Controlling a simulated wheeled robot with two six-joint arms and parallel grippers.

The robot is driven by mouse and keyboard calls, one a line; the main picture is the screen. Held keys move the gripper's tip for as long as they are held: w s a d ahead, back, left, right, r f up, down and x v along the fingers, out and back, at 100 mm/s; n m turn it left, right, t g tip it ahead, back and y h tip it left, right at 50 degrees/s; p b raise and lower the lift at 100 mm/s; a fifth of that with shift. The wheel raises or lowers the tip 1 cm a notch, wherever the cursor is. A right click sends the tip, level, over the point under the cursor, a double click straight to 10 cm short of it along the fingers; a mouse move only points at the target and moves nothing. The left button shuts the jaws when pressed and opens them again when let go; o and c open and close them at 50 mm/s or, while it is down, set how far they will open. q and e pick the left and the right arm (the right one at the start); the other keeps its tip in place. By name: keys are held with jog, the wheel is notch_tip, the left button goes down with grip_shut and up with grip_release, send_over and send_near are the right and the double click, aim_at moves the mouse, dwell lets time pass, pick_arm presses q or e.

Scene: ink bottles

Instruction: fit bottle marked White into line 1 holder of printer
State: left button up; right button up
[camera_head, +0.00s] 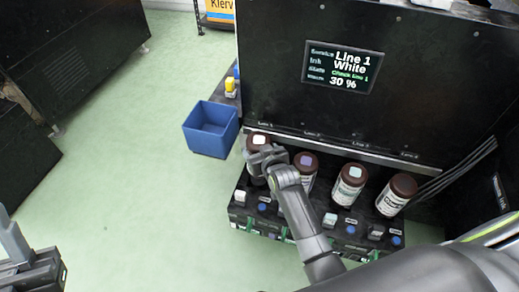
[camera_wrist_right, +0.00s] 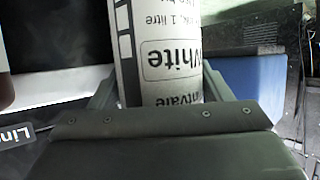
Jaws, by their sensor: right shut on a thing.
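The bottle marked White, with a brown cap bearing a white square (camera_head: 259,139), is at the leftmost holder position of the printer (camera_head: 290,60). My right gripper (camera_head: 263,160) is shut around its body from the front. In the right wrist view the White label (camera_wrist_right: 172,58) appears upside down between the fingers. The bottle looks about upright; its base is hidden, so I cannot tell if it is seated. My left gripper (camera_head: 14,245) is at the lower left edge, partly cut off, away from the bottles.
Three other brown-capped bottles, with purple (camera_head: 306,161), pale green (camera_head: 354,172) and brown (camera_head: 403,185) tops, stand to the right in the row. The printer screen (camera_head: 342,68) reads Line 1, White, Check Line 1, 30 %. A blue bin (camera_head: 211,128) stands left of the row.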

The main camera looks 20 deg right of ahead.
jog(key=shift+f+b, duration=0.4)
jog(key=shift+f, duration=0.7)
jog(key=shift+f+b, duration=0.35)
jog(key=shift+f, duration=0.75)
jog(key=o, duration=1.2)
jog(key=shift+o, duration=1)
jog(key=shift+f, duration=0.15)
